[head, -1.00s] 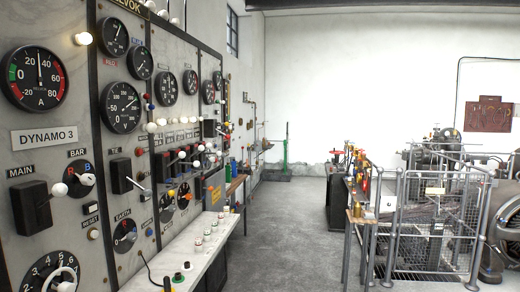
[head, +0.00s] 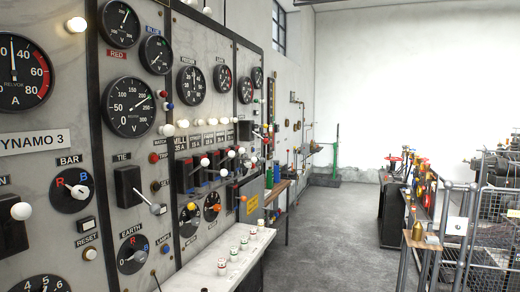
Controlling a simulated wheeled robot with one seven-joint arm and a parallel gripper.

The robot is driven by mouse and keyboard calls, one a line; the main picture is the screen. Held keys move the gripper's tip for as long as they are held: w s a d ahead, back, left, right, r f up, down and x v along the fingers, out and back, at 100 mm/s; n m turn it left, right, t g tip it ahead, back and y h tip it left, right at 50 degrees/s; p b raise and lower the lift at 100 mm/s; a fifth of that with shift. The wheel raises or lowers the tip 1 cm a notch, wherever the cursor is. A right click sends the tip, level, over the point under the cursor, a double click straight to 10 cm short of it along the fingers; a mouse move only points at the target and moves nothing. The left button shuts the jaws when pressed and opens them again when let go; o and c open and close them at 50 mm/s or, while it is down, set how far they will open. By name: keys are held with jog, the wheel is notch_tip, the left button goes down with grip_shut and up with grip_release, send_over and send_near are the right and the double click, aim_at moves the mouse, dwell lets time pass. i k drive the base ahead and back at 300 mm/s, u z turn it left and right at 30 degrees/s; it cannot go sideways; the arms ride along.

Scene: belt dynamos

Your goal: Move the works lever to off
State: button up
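A row of black switch boxes with levers (head: 199,170) sits on the marble panel in the middle of the head view. Several levers end in white knobs (head: 231,153); red parts show on the boxes. Small labels (head: 210,137) stand above the row. One seems to read MILL; the others are too small to read, so I cannot tell which lever is the works lever or how it is set. A larger black switch (head: 245,130) with a lever is further along the panel. My gripper is not in view.
Nearer are the TIE switch (head: 128,187), the BAR dial (head: 72,190) and the EARTH dial (head: 132,254). A white ledge (head: 215,262) juts out below the panel. Wire-mesh fencing (head: 497,240) and machinery stand at the right. Grey floor (head: 335,235) lies clear between.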

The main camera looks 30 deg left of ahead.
aim_at(242, 151)
jog(key=u, duration=0.15)
jog(key=i, duration=1.95)
jog(key=u, duration=1.2)
jog(key=i, duration=1)
jog(key=u, duration=1.05)
